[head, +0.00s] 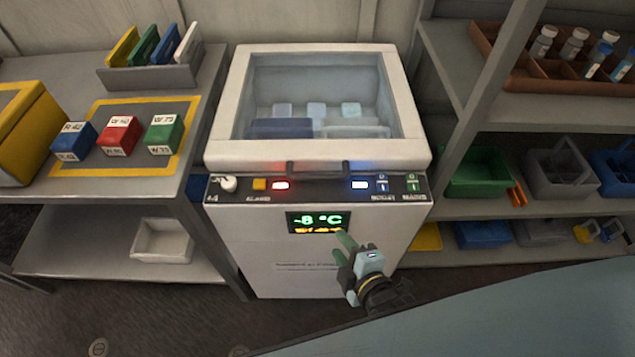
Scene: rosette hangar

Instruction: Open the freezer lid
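The freezer (265,260) is a white chest in the middle, with a display reading about -8 °C on its front. Its lid (222,150) has a white frame around a clear window and lies closed on top. A dark handle (325,168) runs along the lid's front edge. Small boxes and trays show dimly through the window. My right gripper (345,247) is in front of the freezer's front panel, below the handle and just under the display. Its green fingers look apart, with nothing visible between them. My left gripper is not in view.
A control strip (320,188) with red and blue lights and switches runs below the lid. The left table (50,205) holds coloured blocks and a folder rack (150,75). The right shelf (590,207) holds bins and vials. Both stand close beside the freezer.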

